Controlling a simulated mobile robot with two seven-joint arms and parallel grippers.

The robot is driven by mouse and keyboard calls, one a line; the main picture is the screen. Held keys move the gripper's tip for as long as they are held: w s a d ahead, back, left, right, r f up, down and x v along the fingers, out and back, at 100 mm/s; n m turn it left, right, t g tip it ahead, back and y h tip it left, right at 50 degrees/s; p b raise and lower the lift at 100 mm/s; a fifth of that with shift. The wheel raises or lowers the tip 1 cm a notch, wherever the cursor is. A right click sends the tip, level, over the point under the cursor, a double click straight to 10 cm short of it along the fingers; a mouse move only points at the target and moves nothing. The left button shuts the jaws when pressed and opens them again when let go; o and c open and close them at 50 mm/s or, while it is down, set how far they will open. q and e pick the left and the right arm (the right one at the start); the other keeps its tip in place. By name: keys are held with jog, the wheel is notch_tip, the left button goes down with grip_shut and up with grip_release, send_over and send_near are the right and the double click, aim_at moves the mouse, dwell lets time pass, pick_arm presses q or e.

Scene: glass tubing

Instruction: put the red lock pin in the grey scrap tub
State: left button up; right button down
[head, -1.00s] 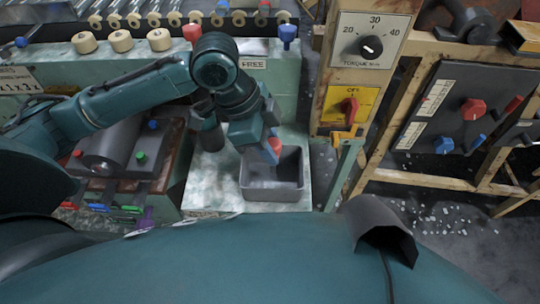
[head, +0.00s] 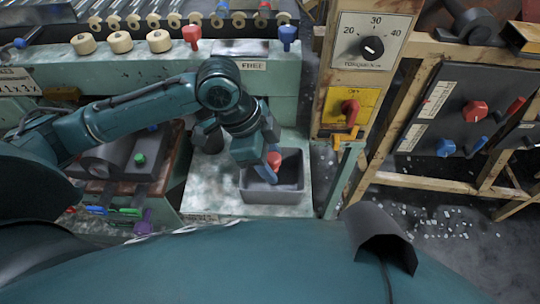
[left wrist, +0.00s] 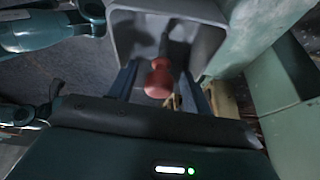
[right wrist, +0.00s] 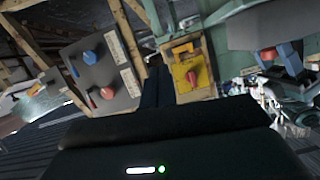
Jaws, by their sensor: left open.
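The red lock pin (head: 274,159) has its red head up, at the grey scrap tub's (head: 288,193) opening. In the left wrist view its head (left wrist: 159,79) shows between my two spread fingers, with a dark shank reaching into the tub (left wrist: 128,38). My left gripper (head: 268,167) is open, pointing down over the tub's left half. I cannot tell whether the pin rests on the tub or is still dropping; its lower end is hidden. My right gripper (right wrist: 157,86) is shut and empty, away from the tub.
The tub stands on a pale green ledge (head: 215,178). A post with a yellow switch plate (head: 349,106) and torque dial (head: 372,47) rises to its right. A bench behind carries cream knobs (head: 120,42), another red pin (head: 192,36) and a blue pin (head: 288,36).

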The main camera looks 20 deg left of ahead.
pick_arm(q)
jog(key=shift+a+r, duration=0.1)
jog(key=shift+r, duration=0.35)
jog(key=p+v, duration=0.2)
jog(key=v, duration=0.9)
jog(key=shift+r+p, duration=0.15)
jog(key=shift+p, duration=0.15)
pick_arm(e)
jog(key=shift+w+a+f+g, duration=0.3)
jog(key=shift+a+g, duration=0.2)
jog(key=shift+a, duration=0.1)
pick_arm(q)
jog(key=shift+s+a, duration=0.1)
pick_arm(e)
jog(key=shift+r, duration=0.15)
